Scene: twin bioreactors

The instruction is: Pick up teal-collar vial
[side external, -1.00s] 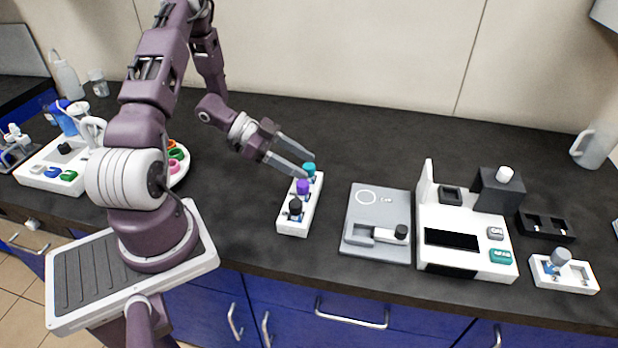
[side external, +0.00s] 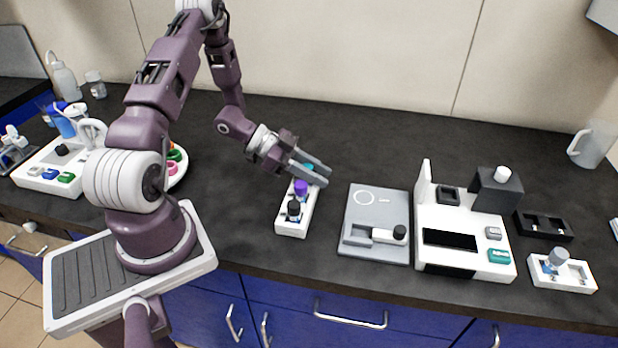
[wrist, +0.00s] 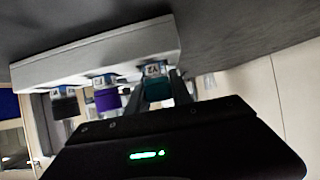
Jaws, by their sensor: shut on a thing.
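The teal-collar vial (side external: 308,167) is at the far end of the white vial rack (side external: 291,227), mostly hidden by the fingers in the side view. My gripper (side external: 312,174) is shut on it, with one finger on each side. In the wrist view the teal collar (wrist: 157,90) shows between the two fingers (wrist: 167,92), with its labelled body reaching up to the rack (wrist: 90,55). I cannot tell whether its base is still in the rack. A purple-collar vial (side external: 301,187) and a black-capped vial (side external: 294,208) stand in the same rack.
A white device (side external: 465,250) stands further right, with a small white holder (side external: 563,272) beyond. The dark counter behind the rack is clear.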

